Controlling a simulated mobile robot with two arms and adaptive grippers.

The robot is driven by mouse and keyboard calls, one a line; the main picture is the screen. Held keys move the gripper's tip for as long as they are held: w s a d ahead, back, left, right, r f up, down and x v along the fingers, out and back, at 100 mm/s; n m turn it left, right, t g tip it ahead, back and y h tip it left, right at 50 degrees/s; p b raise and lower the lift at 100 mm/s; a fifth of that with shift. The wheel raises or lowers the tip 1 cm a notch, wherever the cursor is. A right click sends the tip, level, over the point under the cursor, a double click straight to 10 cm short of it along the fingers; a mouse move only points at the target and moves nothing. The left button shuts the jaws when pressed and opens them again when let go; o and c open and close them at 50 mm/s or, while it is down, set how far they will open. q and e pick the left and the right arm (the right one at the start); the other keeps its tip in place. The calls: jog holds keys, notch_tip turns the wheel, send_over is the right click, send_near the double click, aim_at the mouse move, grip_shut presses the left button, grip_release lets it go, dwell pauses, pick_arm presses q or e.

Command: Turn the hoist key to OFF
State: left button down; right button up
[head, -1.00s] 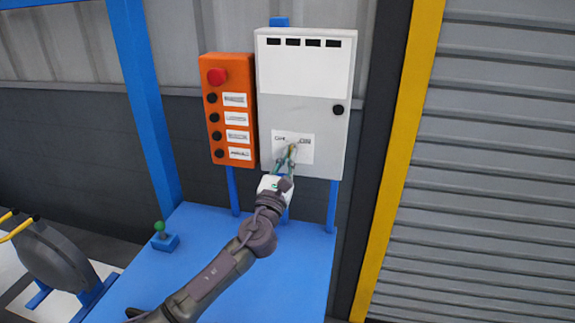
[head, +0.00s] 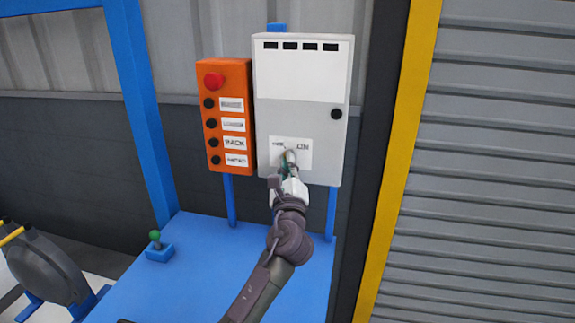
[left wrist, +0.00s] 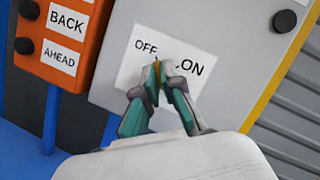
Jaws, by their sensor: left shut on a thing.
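The hoist key (left wrist: 157,70) shows only as a small yellow-brown sliver between my left fingertips in the left wrist view. The fingers hide the rest, so I cannot tell exactly which way it points. It sits on a white label (head: 303,161) low on the grey control box (head: 328,112), with OFF printed on the left and ON on the right. My left gripper (head: 289,157) is shut on the key and reaches up from below. Its fingertips also show in the left wrist view (left wrist: 161,67), between the two words. My right gripper is not in view.
An orange button panel (head: 227,90) with a red button stands left of the box. A black knob (head: 336,114) is on the box's right side. A blue table (head: 185,290) with a green-topped lever (head: 157,241) lies below. A yellow post (head: 400,170) stands on the right.

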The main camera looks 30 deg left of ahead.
pick_arm(q)
jog(key=shift+n+g+y, duration=0.3)
jog(key=shift+n, duration=0.6)
jog(key=c, duration=1.3)
grip_release()
jog(key=v, duration=1.2)
jog(key=shift+r, duration=0.1)
